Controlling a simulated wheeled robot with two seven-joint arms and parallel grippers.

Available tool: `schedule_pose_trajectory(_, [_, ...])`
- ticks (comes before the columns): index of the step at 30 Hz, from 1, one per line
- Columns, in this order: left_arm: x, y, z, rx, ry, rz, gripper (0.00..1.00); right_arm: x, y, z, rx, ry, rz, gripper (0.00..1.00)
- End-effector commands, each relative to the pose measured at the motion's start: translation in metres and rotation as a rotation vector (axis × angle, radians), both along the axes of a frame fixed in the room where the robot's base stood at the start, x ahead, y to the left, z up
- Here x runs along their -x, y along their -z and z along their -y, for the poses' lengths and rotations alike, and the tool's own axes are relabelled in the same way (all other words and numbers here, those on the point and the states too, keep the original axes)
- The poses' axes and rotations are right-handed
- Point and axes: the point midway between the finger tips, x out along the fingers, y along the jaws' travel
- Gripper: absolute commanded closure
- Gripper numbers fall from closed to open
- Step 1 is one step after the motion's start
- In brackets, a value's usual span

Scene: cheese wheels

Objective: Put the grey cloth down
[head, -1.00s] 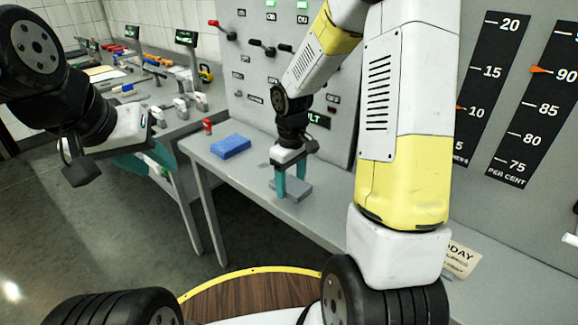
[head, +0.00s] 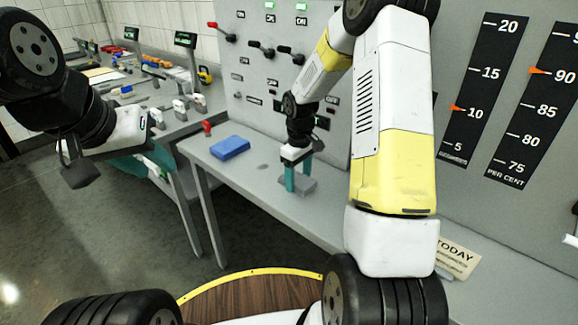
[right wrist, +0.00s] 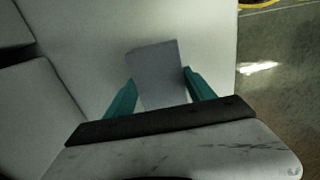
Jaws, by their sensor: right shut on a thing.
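The grey cloth (head: 297,185) is a flat folded block between the teal fingers of my right gripper (head: 302,180). The gripper points down over the grey table and is shut on the cloth. In the right wrist view the cloth (right wrist: 159,75) lies between both fingertips (right wrist: 160,95). Whether the cloth touches the table or hangs just above it I cannot tell. My left gripper (head: 145,163) is at the left, away from the cloth, with teal fingers partly hidden; its opening is unclear.
A blue folded cloth (head: 230,147) lies on the grey table (head: 240,172), left of my right gripper. A small red-topped object (head: 207,127) stands behind it. A panel with levers (head: 262,75) rises at the table's back.

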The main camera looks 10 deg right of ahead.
Motion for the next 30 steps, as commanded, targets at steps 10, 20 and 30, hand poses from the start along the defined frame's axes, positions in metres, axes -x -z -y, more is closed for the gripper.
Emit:
schedule_pose_trajectory(10, [0.000,0.000,0.000,0.000,0.000,0.000,0.64,0.000,0.002,0.000,0.000,0.000,0.000,0.16])
schedule_pose_trajectory(20, [0.000,0.000,0.000,0.000,0.000,0.000,0.64,0.000,-0.004,0.000,0.000,0.000,0.002,0.16])
schedule_pose_trajectory(30, [0.000,0.000,0.000,0.000,0.000,0.000,0.64,-0.001,-0.070,0.000,0.000,0.002,0.006,0.16])
